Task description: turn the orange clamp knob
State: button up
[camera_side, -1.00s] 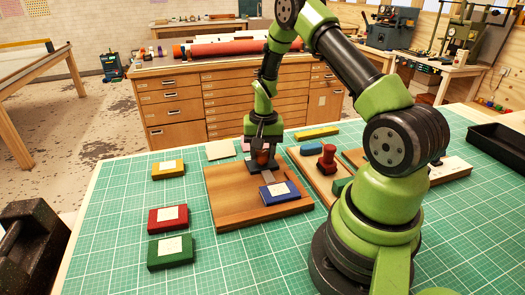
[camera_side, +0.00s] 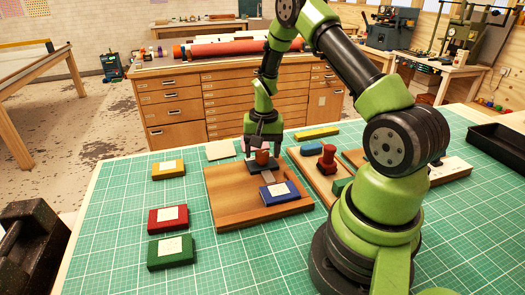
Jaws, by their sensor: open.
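The orange clamp knob (camera_side: 262,157) stands upright on a dark base plate (camera_side: 254,167) near the back of a brown wooden board (camera_side: 228,190). A grey metal strip (camera_side: 267,175) runs from the clamp toward a blue block with a white label (camera_side: 280,193) on the same board. My gripper (camera_side: 264,151) points down at the knob, with its jaws open and its pale fingertips spread about the knob's top. From this angle I cannot tell whether a fingertip touches the knob.
Yellow (camera_side: 168,170), red (camera_side: 168,220) and green (camera_side: 171,252) labelled blocks lie on the green mat left of the board. The mat's front left is clear.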

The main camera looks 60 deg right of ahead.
aim_at(263, 153)
notch_tip(263, 153, up, 10)
jog(key=shift+f, duration=0.25)
jog(key=shift+s, duration=0.1)
jog(key=s+a+r+n+t, duration=0.2)
jog(key=a+r+n+t, duration=0.1)
jog(key=a+r, duration=0.9)
jog(key=s+a+r+n+t+y, duration=0.1)
jog(key=s+a+r+n+t, duration=0.2)
jog(key=s+a, duration=0.6)
jog(key=s+r+n, duration=0.2)
jog(key=s, duration=0.1)
jog(key=shift+t+y, duration=0.4)
